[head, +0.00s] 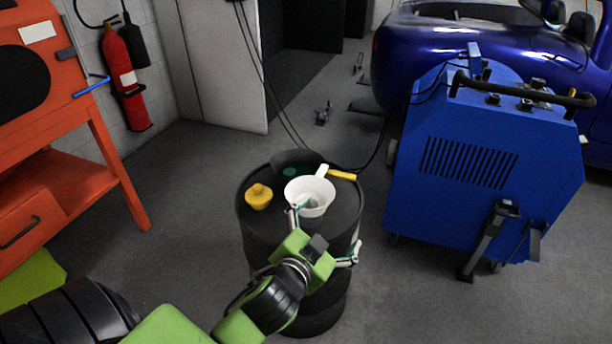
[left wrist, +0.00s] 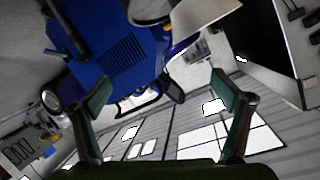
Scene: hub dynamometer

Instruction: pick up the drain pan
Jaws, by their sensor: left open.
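A dark, shallow round pan (head: 284,160) with a teal patch inside, which looks like the drain pan, is at the back of the black drum's top (head: 332,216). A white funnel-like vessel (head: 318,188) with an upright handle stands in front and partly hides it. My left gripper (head: 325,232) is open at the drum's near edge, in front of the white vessel, its fingers spread and nothing between them. Its two fingers also show in the left wrist view (left wrist: 160,82), apart and empty. My right gripper is not in view.
A yellow object (head: 258,197) sits left on the drum, and a yellow handle (head: 342,175) sticks out at the back right. A blue wheeled machine (head: 470,160) stands right, an orange bench (head: 60,187) left. Cables hang behind the drum. Grey floor is open on both sides.

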